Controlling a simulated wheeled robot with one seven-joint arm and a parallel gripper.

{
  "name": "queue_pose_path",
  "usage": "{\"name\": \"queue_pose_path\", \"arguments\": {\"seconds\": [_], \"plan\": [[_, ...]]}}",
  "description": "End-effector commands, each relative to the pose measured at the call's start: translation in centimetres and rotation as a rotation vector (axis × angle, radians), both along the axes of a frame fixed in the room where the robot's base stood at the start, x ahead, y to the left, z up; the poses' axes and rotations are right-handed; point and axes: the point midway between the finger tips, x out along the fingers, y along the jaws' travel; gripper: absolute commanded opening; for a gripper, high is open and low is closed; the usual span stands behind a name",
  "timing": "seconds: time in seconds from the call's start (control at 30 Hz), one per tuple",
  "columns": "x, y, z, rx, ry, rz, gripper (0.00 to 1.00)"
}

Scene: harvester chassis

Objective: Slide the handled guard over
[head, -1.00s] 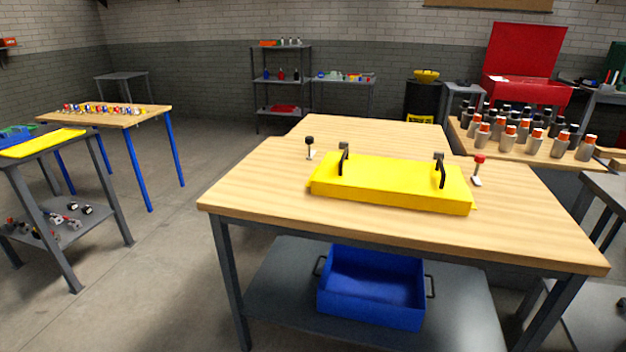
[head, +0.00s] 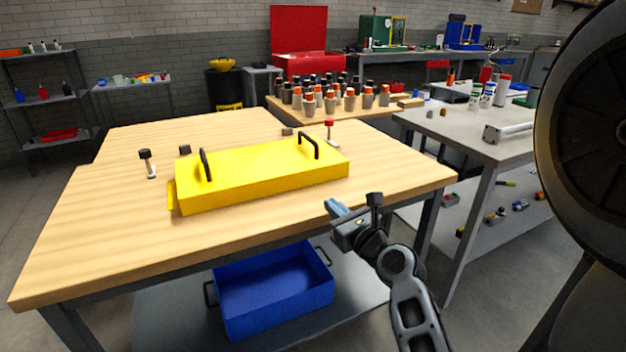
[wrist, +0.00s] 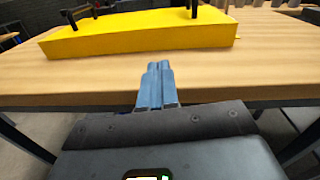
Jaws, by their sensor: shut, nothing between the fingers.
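The handled guard is a yellow flat box (head: 262,181) lying on the wooden workbench, with a black handle near each end: a left handle (head: 206,165) and a right handle (head: 309,146). In the wrist view the guard (wrist: 140,36) lies ahead, beyond the bench's near edge. My gripper (head: 336,208) is in front of the guard's right part, near the bench's front edge, apart from the guard. Its blue fingers (wrist: 156,84) are together with nothing between them. What lies under the guard is hidden.
A black-knobbed post (head: 147,162) stands left of the guard and a red-knobbed post (head: 329,129) behind its right end. The wooden bench top (head: 110,240) is clear left and front. A blue bin (head: 275,300) sits on the lower shelf. A grey table (head: 470,130) stands at right.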

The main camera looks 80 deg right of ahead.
Motion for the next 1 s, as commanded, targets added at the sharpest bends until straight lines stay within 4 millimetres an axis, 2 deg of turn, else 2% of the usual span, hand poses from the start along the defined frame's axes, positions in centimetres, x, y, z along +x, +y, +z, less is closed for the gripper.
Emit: {"name": "queue_pose_path", "arguments": {"seconds": [0.1, 0.27, 0.7, 1.0], "plan": [[-0.7, -1.4, 0.6, 0.04, -0.071, -0.021, 0.0], [0.1, -2.6, 0.8, 0.049, -0.085, -0.022, 0.0], [5.7, -8.7, 0.8, 0.047, -0.081, -0.021, 0.0], [8.3, -11.4, 0.7, 0.047, -0.08, -0.022, 0.0]]}}
